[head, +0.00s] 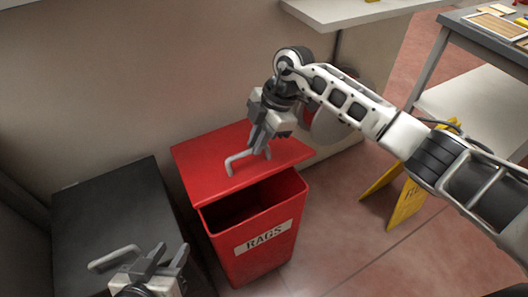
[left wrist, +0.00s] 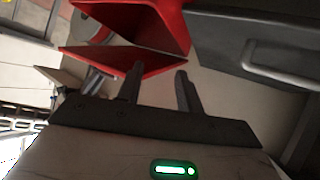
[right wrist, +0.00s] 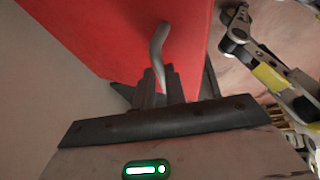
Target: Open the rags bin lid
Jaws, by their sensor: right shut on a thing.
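The red rags bin (head: 258,262) stands on the floor by the wall, with a "RAGS" label on its front. Its red lid (head: 205,157) is tilted up at the front, and the dark inside shows below its edge. My right gripper (head: 261,150) is shut on the lid's grey bar handle (head: 232,162); the handle also shows between its fingers in the right wrist view (right wrist: 158,45). My left gripper (head: 166,262) is open and empty, low at the left. In the left wrist view its fingers (left wrist: 157,85) are apart, with the red bin beyond them.
A dark grey bin (head: 95,200) with a bar handle (head: 113,258) on its lid stands left of the rags bin, close to my left gripper. A yellow floor sign (head: 408,207) stands at the right. A workbench (head: 485,38) is at the far right.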

